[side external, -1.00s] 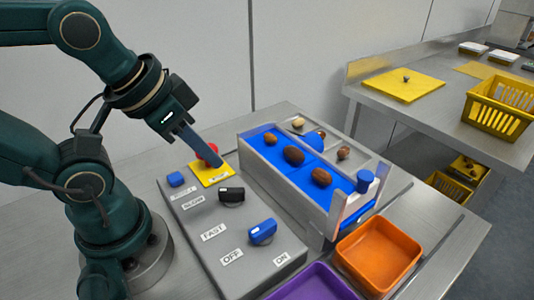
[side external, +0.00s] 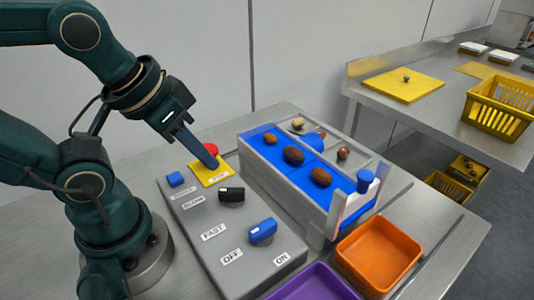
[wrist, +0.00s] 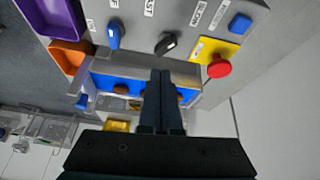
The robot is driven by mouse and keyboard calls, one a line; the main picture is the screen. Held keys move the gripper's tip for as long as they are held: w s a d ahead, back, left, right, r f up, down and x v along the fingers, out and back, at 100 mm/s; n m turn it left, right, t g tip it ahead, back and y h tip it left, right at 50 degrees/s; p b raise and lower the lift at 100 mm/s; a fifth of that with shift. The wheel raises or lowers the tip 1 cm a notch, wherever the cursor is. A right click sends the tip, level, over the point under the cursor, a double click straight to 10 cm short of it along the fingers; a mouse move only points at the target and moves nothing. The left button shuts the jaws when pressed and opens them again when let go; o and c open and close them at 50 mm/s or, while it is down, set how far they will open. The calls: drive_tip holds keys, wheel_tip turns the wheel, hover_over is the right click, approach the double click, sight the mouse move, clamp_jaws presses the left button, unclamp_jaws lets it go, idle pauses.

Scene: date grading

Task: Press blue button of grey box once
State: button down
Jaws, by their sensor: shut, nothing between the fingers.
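The grey box (side external: 210,262) stands on the table in front of my arm. Its square blue button (side external: 176,179) is at the far left corner of its top, and it also shows in the wrist view (wrist: 240,23) at the upper right. My gripper (side external: 213,164) is shut and empty. Its fingertips are above the yellow plate (side external: 206,177), close to the red button (side external: 211,149), to the right of the blue button. I cannot tell whether the tips touch anything. In the wrist view the closed fingers (wrist: 161,75) point toward the blue belt.
The box also carries a black knob (side external: 231,196) and a blue knob (side external: 262,232). A blue conveyor (side external: 283,170) with several dates stands to the right. An orange tray (side external: 378,255) and a purple tray (side external: 312,284) are at the front. A side table holds a yellow basket (side external: 499,107).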

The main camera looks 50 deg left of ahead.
drive_tip(key=s+a+f+n+g+y, duration=0.1)
drive_tip(key=s+a+n+g+y, duration=0.3)
drive_tip(key=a+n, duration=0.25)
drive_tip(key=r+n+g+y, duration=0.2)
drive_tip(key=n+y, duration=0.1)
drive_tip(key=y, duration=0.2)
hover_over(177, 180)
drive_tip(key=shift+f+m, duration=0.15)
drive_tip(key=shift+m, duration=0.1)
drive_tip(key=shift+f, duration=0.1)
drive_tip(key=shift+s+d+f, duration=0.1)
drive_tip(key=shift+f, duration=4.25)
drive_tip(key=shift+f, duration=0.1)
drive_tip(key=shift+f, duration=0.3)
